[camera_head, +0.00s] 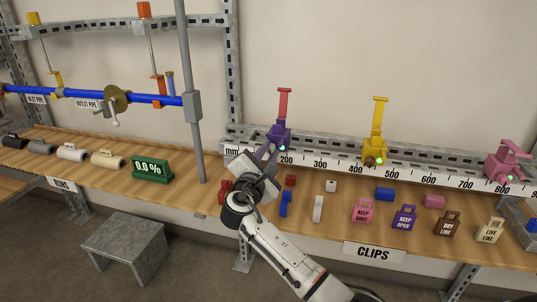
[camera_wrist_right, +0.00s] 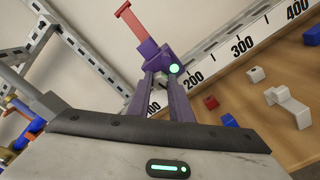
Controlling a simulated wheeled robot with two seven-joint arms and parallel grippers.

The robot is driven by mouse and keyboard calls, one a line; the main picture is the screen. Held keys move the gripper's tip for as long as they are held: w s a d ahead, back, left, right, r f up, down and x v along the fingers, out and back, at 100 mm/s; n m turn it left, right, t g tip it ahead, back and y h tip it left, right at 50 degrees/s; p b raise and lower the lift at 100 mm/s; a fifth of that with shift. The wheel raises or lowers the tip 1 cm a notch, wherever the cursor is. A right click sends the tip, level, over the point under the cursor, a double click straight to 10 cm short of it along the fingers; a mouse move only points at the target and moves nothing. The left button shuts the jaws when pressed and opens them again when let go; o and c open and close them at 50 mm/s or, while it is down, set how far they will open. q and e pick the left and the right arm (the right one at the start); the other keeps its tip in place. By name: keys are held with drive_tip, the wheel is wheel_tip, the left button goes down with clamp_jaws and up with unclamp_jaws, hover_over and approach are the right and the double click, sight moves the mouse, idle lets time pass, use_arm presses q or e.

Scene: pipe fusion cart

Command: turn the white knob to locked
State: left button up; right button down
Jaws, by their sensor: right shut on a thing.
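A purple clamp (camera_head: 279,133) with an upright red lever (camera_head: 284,103) stands on the ruler rail near the 200 mark. It also shows in the right wrist view (camera_wrist_right: 149,58), with a green light on its side. My right gripper (camera_head: 270,153) reaches up to the front of this clamp. In the wrist view its two fingers (camera_wrist_right: 162,76) are shut against the clamp's lower front and hide what they hold. I cannot make out a white knob on the clamp; the fingers cover that spot. My left gripper is not in view.
A yellow clamp (camera_head: 376,143) and a pink clamp (camera_head: 507,160) stand farther right on the rail (camera_head: 325,163). Small blocks and labelled clips (camera_head: 404,218) lie on the bench in front. A grey post (camera_head: 190,110) and a green 0.0% display (camera_head: 152,170) stand to the left.

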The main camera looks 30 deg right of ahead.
drive_tip(key=shift+m, duration=0.4)
drive_tip(key=c, duration=1.6)
unclamp_jaws()
drive_tip(key=shift+a, duration=0.1)
drive_tip(key=v, duration=1)
drive_tip(key=shift+s, duration=0.2)
